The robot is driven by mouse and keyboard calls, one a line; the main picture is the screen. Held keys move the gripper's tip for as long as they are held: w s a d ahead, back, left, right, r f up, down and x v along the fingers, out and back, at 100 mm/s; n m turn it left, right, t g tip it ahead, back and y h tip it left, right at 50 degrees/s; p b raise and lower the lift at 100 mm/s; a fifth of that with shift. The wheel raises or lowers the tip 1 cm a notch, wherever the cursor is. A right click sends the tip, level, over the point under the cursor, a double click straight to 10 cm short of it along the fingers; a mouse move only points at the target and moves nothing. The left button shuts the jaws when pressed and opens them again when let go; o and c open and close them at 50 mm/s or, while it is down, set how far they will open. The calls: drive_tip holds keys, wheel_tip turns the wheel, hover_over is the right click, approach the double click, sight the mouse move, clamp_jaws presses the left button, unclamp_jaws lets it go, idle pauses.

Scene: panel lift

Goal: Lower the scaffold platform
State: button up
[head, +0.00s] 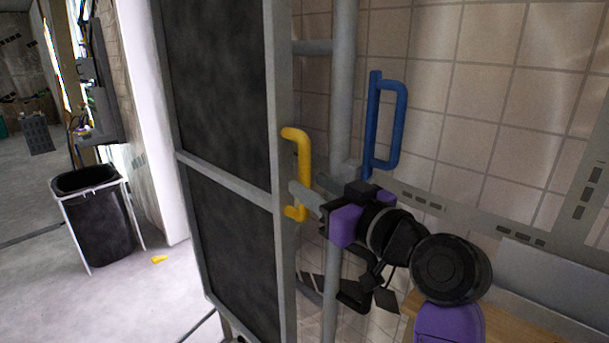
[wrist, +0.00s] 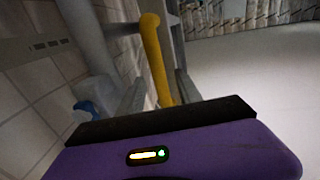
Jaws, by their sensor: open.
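The scaffold has a grey metal frame (head: 283,245) with dark panels (head: 222,85). A yellow handle (head: 305,160) is mounted on the frame's right edge. My gripper (head: 308,187) is open at the lower part of this handle. In the wrist view the yellow handle (wrist: 155,55) runs between my two open fingers (wrist: 160,92); I cannot tell if either touches it. A blue handle (head: 372,125) stands upright to the right, beside a grey pole. I cannot clearly tell which part is the platform.
A grey vertical pole (head: 343,80) stands just behind my gripper. A tiled wall (head: 480,100) is close on the right. A wooden board (head: 510,318) shows at the lower right. A black bin (head: 100,220) stands at left, with open floor (head: 180,285) around it.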

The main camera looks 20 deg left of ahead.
sight(308, 183)
drive_tip(key=shift+p+x, duration=0.3)
drive_tip(key=shift+x, duration=1.25)
drive_tip(key=shift+c, duration=0.2)
clamp_jaws()
